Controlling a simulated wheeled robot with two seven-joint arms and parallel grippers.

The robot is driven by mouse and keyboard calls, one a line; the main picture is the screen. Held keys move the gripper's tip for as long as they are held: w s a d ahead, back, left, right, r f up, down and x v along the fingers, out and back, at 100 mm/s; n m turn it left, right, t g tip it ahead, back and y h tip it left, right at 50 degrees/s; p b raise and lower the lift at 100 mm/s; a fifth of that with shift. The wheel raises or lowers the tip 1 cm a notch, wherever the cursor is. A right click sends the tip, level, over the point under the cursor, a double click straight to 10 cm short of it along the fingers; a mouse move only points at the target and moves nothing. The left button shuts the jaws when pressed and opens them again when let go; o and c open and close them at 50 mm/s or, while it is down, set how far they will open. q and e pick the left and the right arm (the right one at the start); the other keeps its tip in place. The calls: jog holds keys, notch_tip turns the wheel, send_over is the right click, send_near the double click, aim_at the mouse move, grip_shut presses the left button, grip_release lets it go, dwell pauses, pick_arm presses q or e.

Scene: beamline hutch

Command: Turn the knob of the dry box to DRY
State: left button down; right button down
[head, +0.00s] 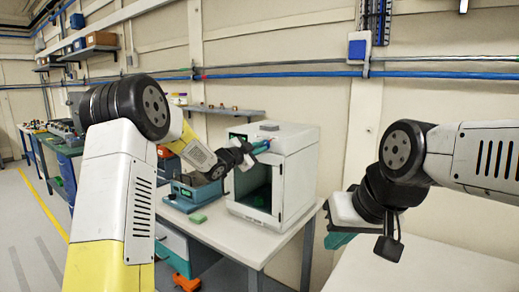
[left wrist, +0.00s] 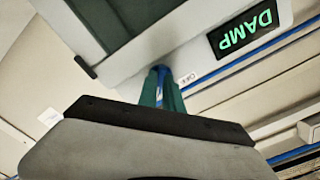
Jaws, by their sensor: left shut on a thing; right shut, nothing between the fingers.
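The dry box (head: 297,170) is a white cabinet with a dark window front, standing on a white bench. My left gripper (head: 262,147) is at the upper front of the box, its teal fingers shut on the knob, which they mostly hide. In the left wrist view the fingers (left wrist: 165,92) reach the box's pale front panel, beside a dark display (left wrist: 243,34) lit with green letters reading DAMP, upside down in that view. The knob's pointer cannot be made out. My right gripper (head: 339,239) is shut and empty, out to the right, away from the box.
The bench (head: 245,237) also holds a blue instrument (head: 190,193) and a small green block (head: 198,218) left of the box. A shelf (head: 225,110) with small items is on the wall behind. An orange object (head: 185,282) is low at the bench's front.

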pick_arm(q)
jog(key=shift+f, duration=0.1)
dwell(0.3)
jog(key=c, duration=1.8)
grip_release()
jog(key=shift+v, duration=3.95)
